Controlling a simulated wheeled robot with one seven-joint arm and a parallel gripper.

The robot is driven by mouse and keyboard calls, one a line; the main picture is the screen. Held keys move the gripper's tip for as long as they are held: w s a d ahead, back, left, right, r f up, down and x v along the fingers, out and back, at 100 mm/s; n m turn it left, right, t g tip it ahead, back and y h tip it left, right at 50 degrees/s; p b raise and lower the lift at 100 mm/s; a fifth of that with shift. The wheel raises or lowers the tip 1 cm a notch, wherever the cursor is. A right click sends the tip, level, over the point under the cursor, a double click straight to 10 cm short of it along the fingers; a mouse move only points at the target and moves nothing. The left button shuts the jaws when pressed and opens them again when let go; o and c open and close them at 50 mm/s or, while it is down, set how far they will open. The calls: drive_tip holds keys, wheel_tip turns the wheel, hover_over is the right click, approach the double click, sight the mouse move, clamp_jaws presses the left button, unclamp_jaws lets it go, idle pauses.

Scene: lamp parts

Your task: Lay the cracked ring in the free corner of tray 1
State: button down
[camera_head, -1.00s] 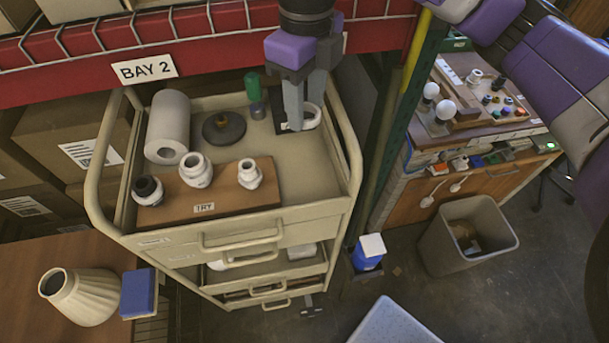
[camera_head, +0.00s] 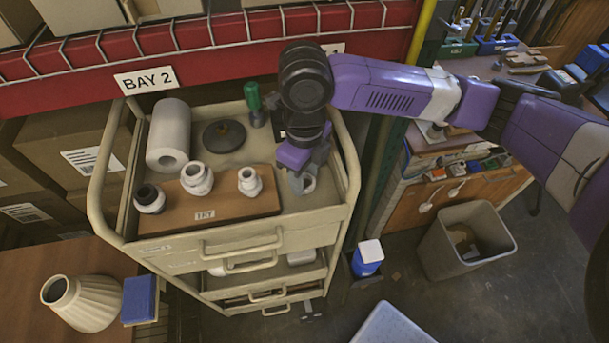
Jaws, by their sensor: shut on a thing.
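My gripper (camera_head: 303,184) is shut on a pale ring (camera_head: 310,184), which is mostly hidden by the fingers. Both are over the right side of the cart top, just right of a brown board (camera_head: 235,205). Whether the ring touches the cart top is unclear, and no crack can be made out. No label reading tray 1 can be made out.
The beige cart (camera_head: 160,236) has a raised rail around its top. A red shelf beam (camera_head: 240,50) runs behind. A bin (camera_head: 460,240) stands at the right.

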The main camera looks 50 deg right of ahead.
drive_tip(key=shift+f, duration=0.4)
drive_tip(key=shift+f, duration=0.1)
drive_tip(key=c, duration=0.8)
unclamp_jaws()
wheel_tip(320, 180, up, 12)
drive_tip(key=shift+r+b, duration=0.15)
drive_tip(key=shift+b, duration=0.6)
